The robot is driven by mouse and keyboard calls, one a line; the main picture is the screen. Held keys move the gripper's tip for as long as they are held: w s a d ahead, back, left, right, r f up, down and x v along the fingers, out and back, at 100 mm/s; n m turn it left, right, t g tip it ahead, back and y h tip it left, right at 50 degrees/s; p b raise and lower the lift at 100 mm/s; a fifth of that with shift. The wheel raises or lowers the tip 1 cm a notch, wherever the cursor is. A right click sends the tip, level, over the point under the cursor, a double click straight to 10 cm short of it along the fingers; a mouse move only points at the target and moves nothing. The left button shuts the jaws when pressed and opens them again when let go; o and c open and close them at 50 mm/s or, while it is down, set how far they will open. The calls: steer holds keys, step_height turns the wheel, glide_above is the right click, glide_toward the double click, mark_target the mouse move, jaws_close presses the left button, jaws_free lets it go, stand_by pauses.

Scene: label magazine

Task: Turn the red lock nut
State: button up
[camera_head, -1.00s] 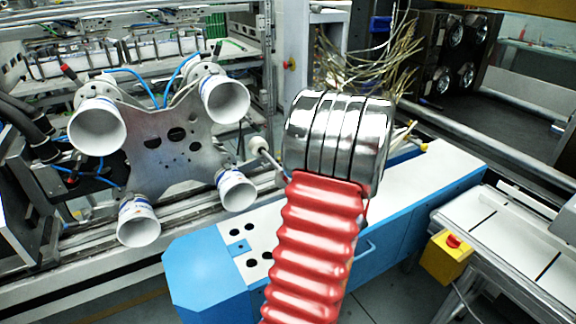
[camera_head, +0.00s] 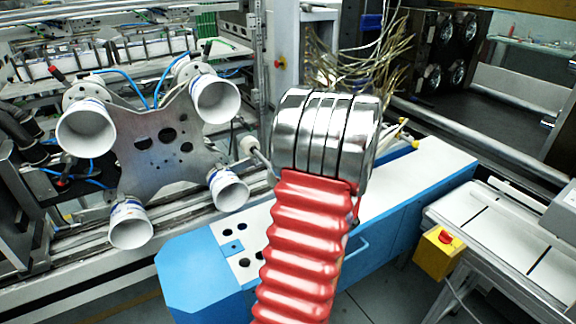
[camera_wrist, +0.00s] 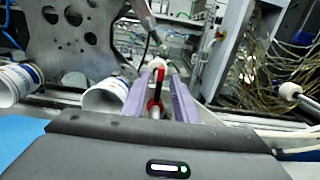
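The red lock nut (camera_wrist: 156,90) shows small in the wrist view, between the two purple fingers of my gripper (camera_wrist: 160,100) in the picture. A pale round knob sits just above it, and a light shaft shows below it. The fingers are apart, with gaps visible beside the red part, so my gripper is open. I cannot tell whether the nut is within the fingers' reach or beyond their tips. In the head view my metal wrist and red bellows arm hide the gripper and the nut. A white knob (camera_head: 248,144) on a rod shows just left of my wrist there.
A metal plate (camera_head: 155,150) carries several white cups (camera_head: 215,100) to the left; one cup (camera_wrist: 105,94) is close to my left finger. A blue and white housing (camera_head: 400,195) lies below my arm. Loose wires (camera_head: 355,65) hang behind. A yellow box (camera_head: 437,255) stands right.

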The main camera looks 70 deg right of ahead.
steer(key=shift+s, duration=0.1)
steer(key=v, duration=1.3)
steer(key=shift+s+a, duration=0.2)
steer(key=shift+s, duration=0.05)
steer(key=shift+w, duration=0.1)
stand_by(0.4)
